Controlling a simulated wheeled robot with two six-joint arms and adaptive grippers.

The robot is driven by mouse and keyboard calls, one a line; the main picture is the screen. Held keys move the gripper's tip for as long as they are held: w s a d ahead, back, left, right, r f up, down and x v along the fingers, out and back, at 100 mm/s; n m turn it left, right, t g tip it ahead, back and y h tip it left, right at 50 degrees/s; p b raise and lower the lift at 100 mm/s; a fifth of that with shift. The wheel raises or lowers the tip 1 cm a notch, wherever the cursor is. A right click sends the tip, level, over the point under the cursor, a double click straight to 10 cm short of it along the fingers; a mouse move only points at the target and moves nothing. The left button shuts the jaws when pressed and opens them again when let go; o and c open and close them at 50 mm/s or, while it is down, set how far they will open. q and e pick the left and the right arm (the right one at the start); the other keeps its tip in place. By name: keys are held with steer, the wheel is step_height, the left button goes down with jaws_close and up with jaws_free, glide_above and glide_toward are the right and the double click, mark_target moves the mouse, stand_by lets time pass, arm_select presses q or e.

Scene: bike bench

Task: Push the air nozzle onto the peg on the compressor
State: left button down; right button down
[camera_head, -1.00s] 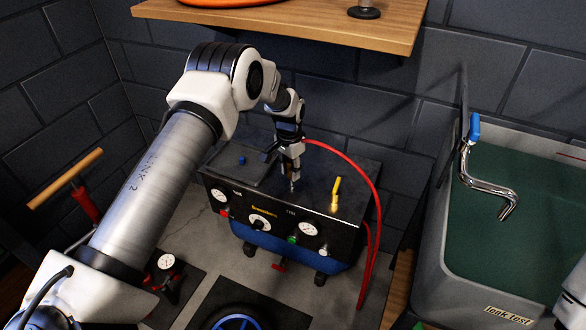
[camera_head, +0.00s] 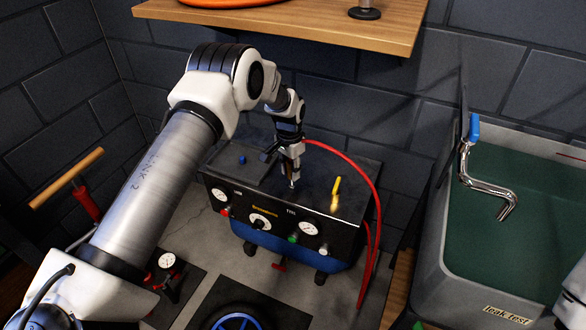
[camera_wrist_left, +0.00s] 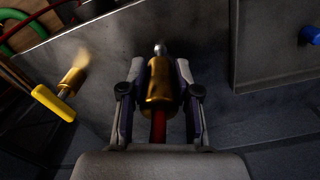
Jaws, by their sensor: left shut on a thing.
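The air nozzle is a brass cylinder (camera_wrist_left: 160,80) on a red hose. My left gripper (camera_wrist_left: 159,88) is shut on it, with one finger on each side. The left gripper (camera_head: 289,166) also shows in the head view, just above the top of the black and blue compressor (camera_head: 240,185). A small silver tip (camera_wrist_left: 160,48) shows in line with the nozzle's front end. I cannot tell whether it is the peg or part of the nozzle, or whether nozzle and peg touch. My right gripper is not in view.
A yellow-handled brass valve (camera_head: 335,192) stands on the compressor, right of the gripper. A blue knob (camera_head: 242,160) is on the left of its top. The red hose (camera_head: 374,190) loops down the right side. A wooden shelf (camera_head: 290,22) hangs above; a grey tank (camera_head: 430,270) stands right.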

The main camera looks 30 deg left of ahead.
arm_select(q)
steer(key=shift+f+b, duration=0.85)
steer(key=shift+f, duration=0.85)
steer(key=c, duration=0.8)
jaws_free()
steer(key=shift+o, duration=0.2)
